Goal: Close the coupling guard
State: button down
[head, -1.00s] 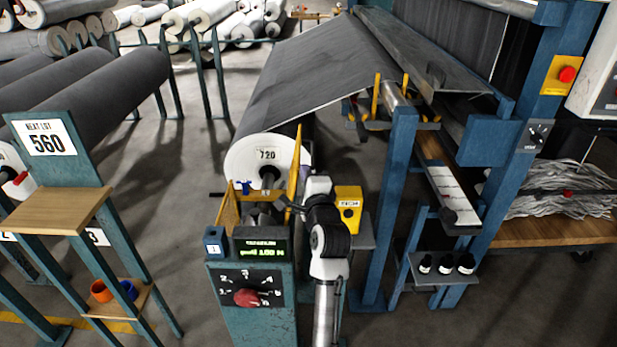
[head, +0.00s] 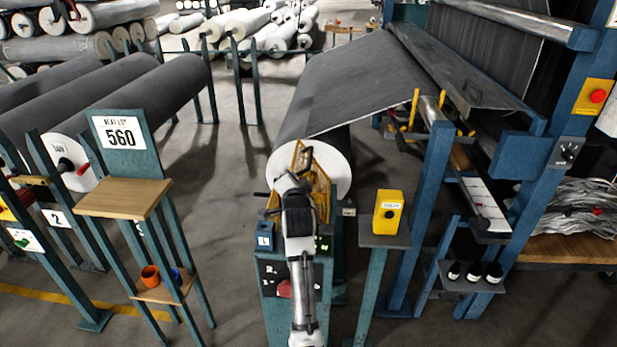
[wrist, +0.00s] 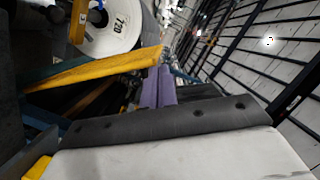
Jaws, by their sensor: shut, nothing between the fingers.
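The yellow coupling guard (head: 318,182) stands raised at the roll end of the teal control stand (head: 270,275), in front of the white end of the grey roll (head: 338,168). My arm hides part of the guard and the coupling in the head view. In the wrist view the guard shows as a yellow bar (wrist: 95,77) slanting across, with the roll end marked 720 (wrist: 112,25) behind it. My gripper (wrist: 158,75) has its purple fingers together and empty, close to the right end of that bar. I cannot tell whether they touch.
A yellow box (head: 389,212) sits on a small post shelf right of the stand. A blue machine frame (head: 420,205) rises farther right. A wooden-topped stand marked 560 (head: 122,195) is on the left. Grey floor lies clear between it and the control stand.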

jog(key=a+f+n+h+b, duration=0.2)
jog(key=a+f+n+b, duration=0.4)
jog(key=a+f, duration=0.3)
jog(key=shift+a+f+n+g+h, duration=0.2)
jog(key=shift+f+n+g+h, duration=0.15)
jog(key=shift+f, duration=0.75)
jog(key=shift+w, duration=0.1)
